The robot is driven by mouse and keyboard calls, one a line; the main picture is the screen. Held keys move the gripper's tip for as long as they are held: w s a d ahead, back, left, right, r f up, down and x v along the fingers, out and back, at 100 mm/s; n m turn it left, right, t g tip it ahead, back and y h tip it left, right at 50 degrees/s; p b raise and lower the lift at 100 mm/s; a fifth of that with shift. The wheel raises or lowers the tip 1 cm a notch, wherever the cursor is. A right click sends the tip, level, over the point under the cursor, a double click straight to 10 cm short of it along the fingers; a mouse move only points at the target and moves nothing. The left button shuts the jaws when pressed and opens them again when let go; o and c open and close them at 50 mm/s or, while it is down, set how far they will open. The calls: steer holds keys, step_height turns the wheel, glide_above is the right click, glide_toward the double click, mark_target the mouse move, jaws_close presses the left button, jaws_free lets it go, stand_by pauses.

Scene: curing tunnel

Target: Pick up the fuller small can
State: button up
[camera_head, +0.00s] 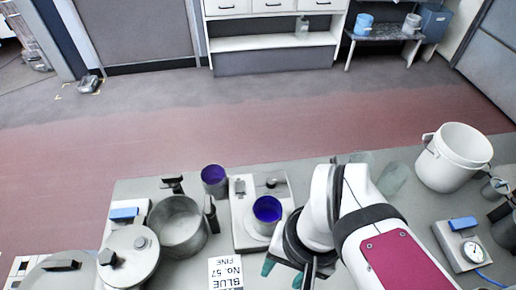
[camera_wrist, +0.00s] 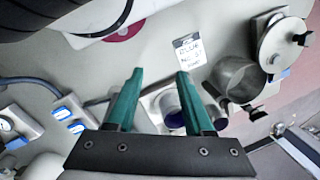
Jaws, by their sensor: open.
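Two small grey cans hold blue-violet contents. One can (camera_head: 267,217) stands on a pale plate-like device at mid table; the other (camera_head: 214,184) stands behind and left of it, near the table's far edge. I cannot tell for sure which is fuller. My gripper (camera_wrist: 156,76) is open and empty, its green fingers apart. In the wrist view, a can (camera_wrist: 170,108) shows beyond and between the fingers, and the other (camera_wrist: 221,124) shows darkly beside the right finger, partly hidden. In the head view my arm covers most of my gripper (camera_head: 287,268).
A large grey pot (camera_head: 178,230) and a lidded pot (camera_head: 128,255) stand left of the cans. A "BLUE No. 57 FINE" card (camera_head: 226,273) lies in front. A white bucket (camera_head: 452,160) and a gauge box (camera_head: 464,247) stand at right.

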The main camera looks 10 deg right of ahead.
mark_target(277, 205)
steer(key=o, duration=0.7)
steer(key=w+a+m+t+y, duration=0.1)
steer(key=w+a+t, duration=0.3)
steer(key=w+a, duration=0.55)
steer(key=w+a+m+t+y, duration=0.15)
steer(key=w+a+t, duration=0.25)
steer(key=w+a, duration=0.55)
steer(key=d+f+m+h, duration=0.1)
steer(key=d+f+h, duration=0.1)
steer(key=h, duration=0.1)
steer(key=d+f+m+h, duration=0.1)
steer(key=d+f+h, duration=0.1)
steer(key=h, duration=0.1)
steer(key=d+f+m+t+h, duration=0.1)
steer(key=d+f+m+h, duration=0.1)
steer(key=h, duration=0.1)
steer(key=shift+d+f+h, duration=0.2)
steer(key=shift+d+h, duration=0.05)
steer(key=shift+d, duration=0.15)
steer(key=s+d+g+h, duration=0.25)
steer(key=s+h, duration=0.25)
steer(key=s, duration=0.3)
steer(key=shift+n+t, duration=0.45)
steer(key=x, duration=1.6)
steer(key=shift+s+d+f, duration=0.15)
steer(key=shift+s+d, duration=0.05)
steer(key=shift+d, duration=0.35)
